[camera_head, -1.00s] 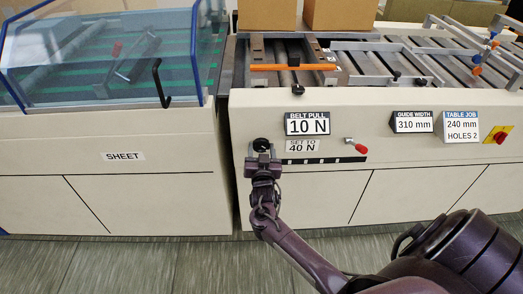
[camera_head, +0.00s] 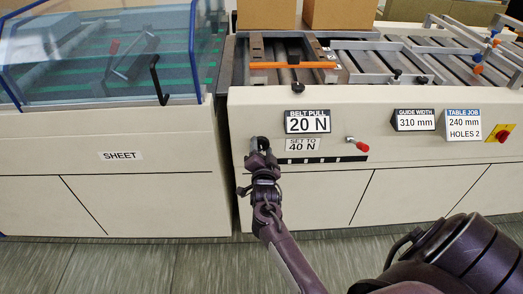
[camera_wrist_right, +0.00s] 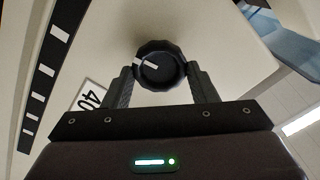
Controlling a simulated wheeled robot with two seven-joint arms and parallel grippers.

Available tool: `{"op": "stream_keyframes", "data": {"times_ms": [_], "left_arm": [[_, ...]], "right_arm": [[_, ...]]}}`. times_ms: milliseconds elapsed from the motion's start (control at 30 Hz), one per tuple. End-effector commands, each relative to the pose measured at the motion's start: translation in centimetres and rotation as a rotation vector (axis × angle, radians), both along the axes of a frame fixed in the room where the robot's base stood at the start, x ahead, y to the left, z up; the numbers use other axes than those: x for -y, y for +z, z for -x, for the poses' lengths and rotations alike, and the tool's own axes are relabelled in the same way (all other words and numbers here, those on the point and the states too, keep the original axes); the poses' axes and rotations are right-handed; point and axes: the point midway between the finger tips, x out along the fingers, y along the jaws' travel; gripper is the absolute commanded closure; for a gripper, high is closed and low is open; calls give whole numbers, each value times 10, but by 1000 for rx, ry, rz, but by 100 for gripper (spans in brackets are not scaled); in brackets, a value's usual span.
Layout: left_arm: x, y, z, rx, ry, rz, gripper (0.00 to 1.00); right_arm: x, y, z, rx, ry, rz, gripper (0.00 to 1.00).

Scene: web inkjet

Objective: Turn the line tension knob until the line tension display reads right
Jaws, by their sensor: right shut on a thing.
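The black line tension knob (camera_wrist_right: 160,66) sits between the two fingers of my right gripper (camera_wrist_right: 162,90) in the right wrist view, with a white mark on its face. In the head view my right gripper (camera_head: 261,160) is at the front panel and largely covers the knob. It is shut on the knob. The display (camera_head: 308,121) above it is headed BELT PULL and reads 20 N. My left gripper is not in view.
A red-tipped lever (camera_head: 358,145) sticks out right of the knob. Signs for guide width (camera_head: 413,119) and table job (camera_head: 463,123) and a red switch (camera_head: 500,134) are further right. An orange bar (camera_head: 293,65) lies above the display. The floor in front is clear.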

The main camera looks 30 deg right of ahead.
Motion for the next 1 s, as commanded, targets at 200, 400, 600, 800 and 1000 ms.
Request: {"op": "stream_keyframes", "data": {"times_ms": [200, 400, 600, 800, 1000], "left_arm": [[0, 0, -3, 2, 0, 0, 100], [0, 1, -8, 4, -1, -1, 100], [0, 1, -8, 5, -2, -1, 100], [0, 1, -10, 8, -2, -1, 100], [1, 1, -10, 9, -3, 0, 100]], "right_arm": [[0, -2, 0, 40, 0, -71, 70], [0, -1, 0, 54, 0, -93, 70], [0, -1, 0, 55, 0, -94, 70], [0, -1, 0, 55, 0, -94, 44], [0, -1, 0, 55, 1, -93, 26]]}}
